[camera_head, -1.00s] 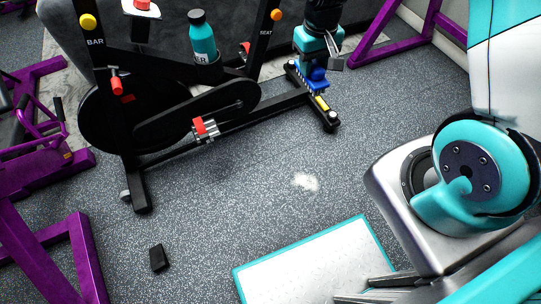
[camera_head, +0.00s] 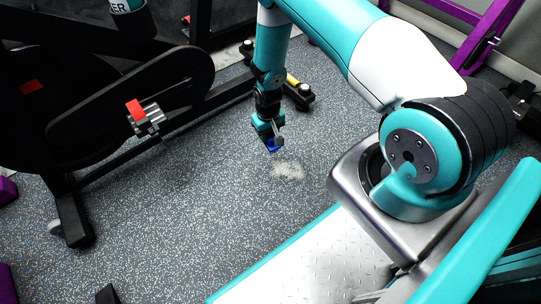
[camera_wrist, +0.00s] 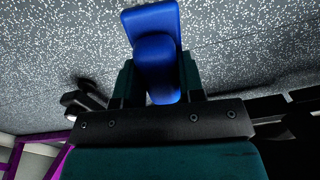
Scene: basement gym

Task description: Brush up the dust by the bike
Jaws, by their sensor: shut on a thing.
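My gripper (camera_head: 268,126) is shut on a blue brush (camera_head: 273,144) and holds it low at the floor. The brush also shows between the jaws in the wrist view (camera_wrist: 153,45); its bristles cannot be made out there. A pale dust patch (camera_head: 289,171) lies on the speckled floor just below and right of the brush in the head view. Whether the brush touches the floor or the dust's edge, I cannot tell. The black exercise bike (camera_head: 130,110) stands to the left, its rear foot (camera_head: 298,95) behind my gripper.
The bike's red-and-silver pedal (camera_head: 145,117) sticks out toward the open floor. A black object (camera_head: 107,295) lies at the bottom left edge. A purple frame (camera_head: 485,35) stands at the upper right. Floor left of the dust is clear.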

